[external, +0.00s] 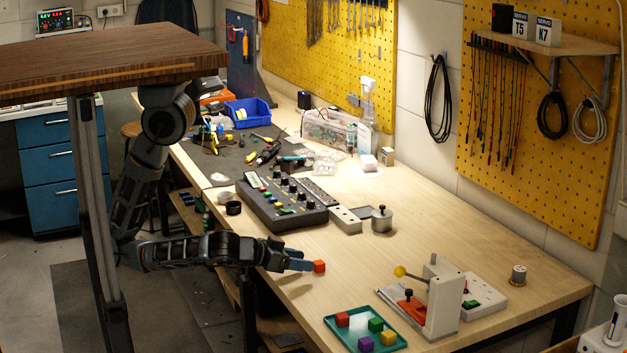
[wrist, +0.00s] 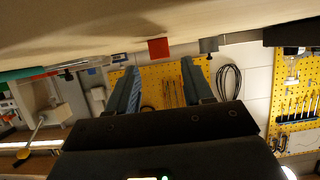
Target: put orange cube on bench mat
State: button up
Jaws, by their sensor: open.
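The orange cube (external: 319,266) sits on the bare wood of the bench near its front edge. My gripper (external: 303,262) is open and low over the bench, with its blue-grey fingers pointing at the cube from the left. In the wrist view the picture is upside down; the cube (wrist: 158,48) shows just beyond the open fingertips (wrist: 159,66), roughly centred between them. I cannot tell whether a finger touches it. The dark grey bench mat (external: 228,162) lies farther back on the bench, with tools and small parts on it.
A control box (external: 285,207) with knobs stands between the cube and the mat. A teal tray (external: 335,328) with several coloured cubes is at the front. A white fixture (external: 443,298) stands to the right. Bare wood lies right of the cube.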

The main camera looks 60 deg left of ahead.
aim_at(278, 280)
jog(key=v, duration=0.6)
jog(key=shift+b, duration=0.35)
jog(key=shift+o, duration=0.6)
jog(key=shift+s+r, duration=0.3)
jog(key=shift+s, duration=0.3)
